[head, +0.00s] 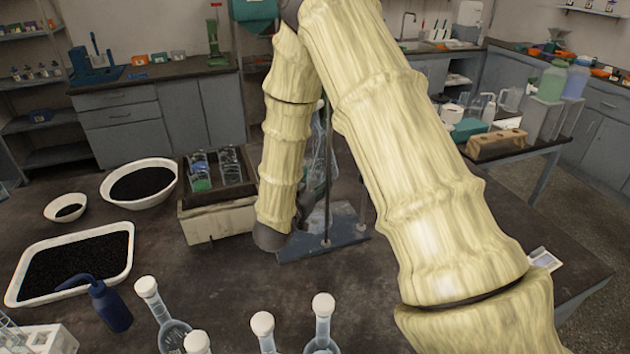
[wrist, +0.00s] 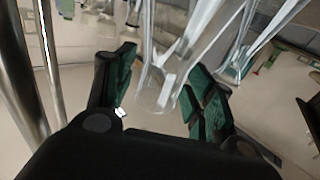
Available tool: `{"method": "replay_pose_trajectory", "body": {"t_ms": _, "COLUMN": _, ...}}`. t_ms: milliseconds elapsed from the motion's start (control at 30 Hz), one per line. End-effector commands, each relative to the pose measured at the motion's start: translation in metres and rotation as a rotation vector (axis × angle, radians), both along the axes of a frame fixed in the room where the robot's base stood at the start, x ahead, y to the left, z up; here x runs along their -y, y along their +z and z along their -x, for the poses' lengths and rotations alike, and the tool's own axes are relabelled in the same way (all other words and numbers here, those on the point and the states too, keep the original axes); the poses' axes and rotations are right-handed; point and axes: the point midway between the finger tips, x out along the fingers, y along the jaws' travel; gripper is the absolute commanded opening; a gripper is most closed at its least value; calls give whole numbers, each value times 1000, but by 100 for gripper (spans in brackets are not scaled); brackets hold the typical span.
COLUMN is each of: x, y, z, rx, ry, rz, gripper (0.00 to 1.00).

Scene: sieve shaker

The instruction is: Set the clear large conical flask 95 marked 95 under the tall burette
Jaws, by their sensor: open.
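My gripper (wrist: 162,80) is open, its two green-padded fingers spread apart in the wrist view. Clear glassware (wrist: 158,98) shows between and beyond the fingers; I cannot tell whether it is the flask marked 95, and no marking is readable. In the head view my arm covers much of the middle, and my gripper is mostly hidden behind it. Clear glass (head: 318,150) shows partly behind the arm near an upright metal rod (head: 327,185) on a flat stand base (head: 345,238). I cannot clearly make out the tall burette.
Metal rods (wrist: 48,65) stand close at the wrist view's left. A wooden box (head: 218,222) with glassware is left of my arm. Several white-capped flasks (head: 322,306) and a blue wash bottle (head: 108,304) are at the front. A black-filled tray (head: 130,232) lies left.

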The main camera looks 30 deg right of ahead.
Motion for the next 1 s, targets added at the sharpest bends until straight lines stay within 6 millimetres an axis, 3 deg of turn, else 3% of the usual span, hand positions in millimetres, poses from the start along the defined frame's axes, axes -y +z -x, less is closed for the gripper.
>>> {"method": "replay_pose_trajectory", "body": {"t_ms": 633, "x": -87, "y": 0, "z": 52, "rx": 1, "ry": 2, "rz": 0, "gripper": 54}}
{"method": "replay_pose_trajectory", "body": {"t_ms": 1000, "x": -103, "y": 0, "z": 63, "rx": 0, "ry": 1, "rz": 0, "gripper": 54}}
